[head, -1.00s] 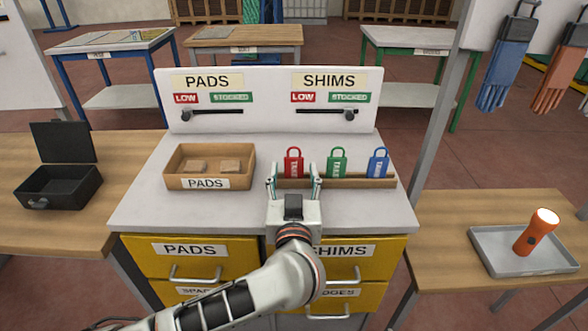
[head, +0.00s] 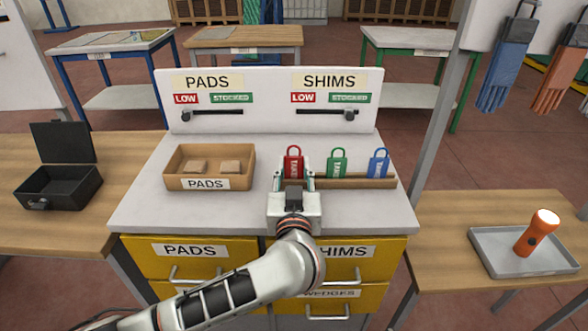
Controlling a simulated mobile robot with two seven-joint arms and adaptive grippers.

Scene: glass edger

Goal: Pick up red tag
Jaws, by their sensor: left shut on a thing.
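The red tag (head: 293,161), shaped like a padlock with a loop on top, stands upright at the left end of a wooden rack (head: 350,183) on the white cabinet top. My left gripper (head: 293,178) is at the rack, shut on the lower part of the red tag, which its fingers partly hide. A green tag (head: 337,162) and a blue tag (head: 378,162) stand to the right in the same rack. My right gripper is not in view.
A wooden PADS box (head: 207,184) with two pads stands left of the rack. Behind is a white sign board (head: 268,115) with two sliders. A black open case (head: 58,188) sits far left; a grey tray (head: 486,262) with an orange flashlight (head: 536,238) is at right.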

